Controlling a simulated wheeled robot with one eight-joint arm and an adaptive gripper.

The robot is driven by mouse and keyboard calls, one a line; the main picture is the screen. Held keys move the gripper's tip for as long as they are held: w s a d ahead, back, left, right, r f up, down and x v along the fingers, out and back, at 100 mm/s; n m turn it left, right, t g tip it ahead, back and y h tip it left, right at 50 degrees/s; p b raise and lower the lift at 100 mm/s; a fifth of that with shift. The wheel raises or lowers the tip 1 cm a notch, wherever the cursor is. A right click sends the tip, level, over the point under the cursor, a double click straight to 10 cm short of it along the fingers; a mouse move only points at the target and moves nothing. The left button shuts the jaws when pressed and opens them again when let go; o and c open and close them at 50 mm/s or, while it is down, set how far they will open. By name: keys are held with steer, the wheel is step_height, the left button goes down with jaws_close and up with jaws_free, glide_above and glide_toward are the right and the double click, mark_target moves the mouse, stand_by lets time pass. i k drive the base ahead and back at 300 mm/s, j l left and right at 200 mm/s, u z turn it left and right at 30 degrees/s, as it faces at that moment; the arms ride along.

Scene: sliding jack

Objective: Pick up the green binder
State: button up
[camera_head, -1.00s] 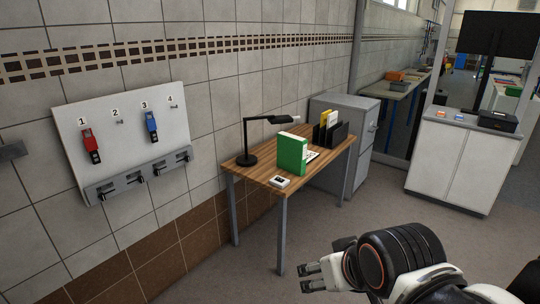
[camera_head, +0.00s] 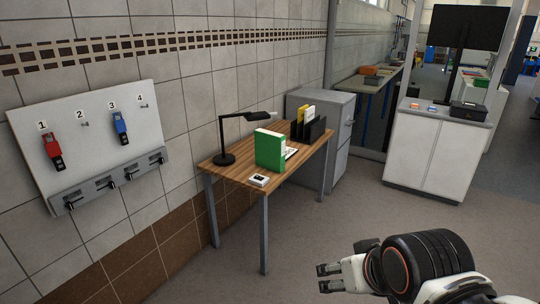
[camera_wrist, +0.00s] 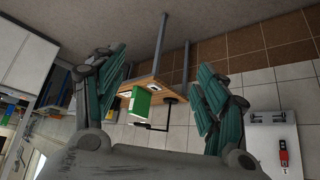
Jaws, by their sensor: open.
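The green binder (camera_head: 269,151) stands upright on the wooden table (camera_head: 236,170), near the table's front edge. In the wrist view the binder (camera_wrist: 140,106) shows between my two fingers, some distance beyond them, and the picture is turned over. My gripper (camera_head: 322,278) is open and empty. It is at the lower right of the head view, well apart from the table and the binder. In the wrist view my gripper (camera_wrist: 160,92) has its fingers spread wide.
A black desk lamp (camera_head: 228,135) stands left of the binder, its head reaching over it. A small white device (camera_head: 259,180) lies in front. A black file holder (camera_head: 308,130) stands behind. A grey cabinet (camera_head: 322,108) is beyond the table. The floor (camera_head: 330,225) between is clear.

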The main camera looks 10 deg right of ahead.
mark_target(269, 146)
steer(key=i+l+u, duration=0.5)
steer(key=i+l, duration=0.3)
steer(key=i, duration=0.15)
